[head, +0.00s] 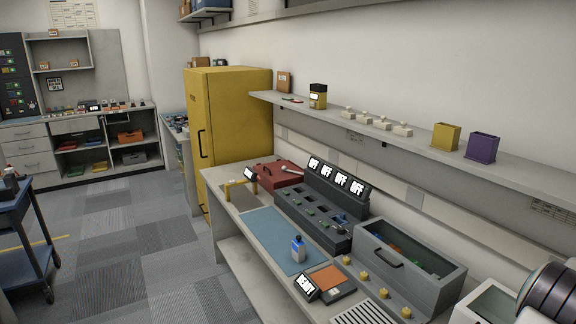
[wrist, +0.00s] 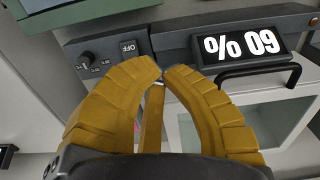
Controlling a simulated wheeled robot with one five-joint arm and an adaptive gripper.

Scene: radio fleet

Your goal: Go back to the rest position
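My gripper (wrist: 163,75) shows in the wrist view with its curved yellow fingers. Their tips come together with only a sliver between them, and I see no thing held there. A narrow yellow piece shows between the fingers; I cannot tell whether it is part of the gripper. Behind the tips is a grey control panel (wrist: 180,43) with a knob (wrist: 86,60), an OFF label (wrist: 129,48) and a display (wrist: 243,46) that shows upside down. I cannot tell whether the tips touch the panel. The gripper's fingers are not in the head view.
A black handle (wrist: 258,72) sits beside the display. In the head view, a workbench (head: 240,212) carries a blue mat (head: 272,232), a bottle (head: 298,249) and a grey bin (head: 440,285). A wall shelf (head: 500,168) hangs above. A blue cart (head: 22,215) borders open carpet (head: 130,240).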

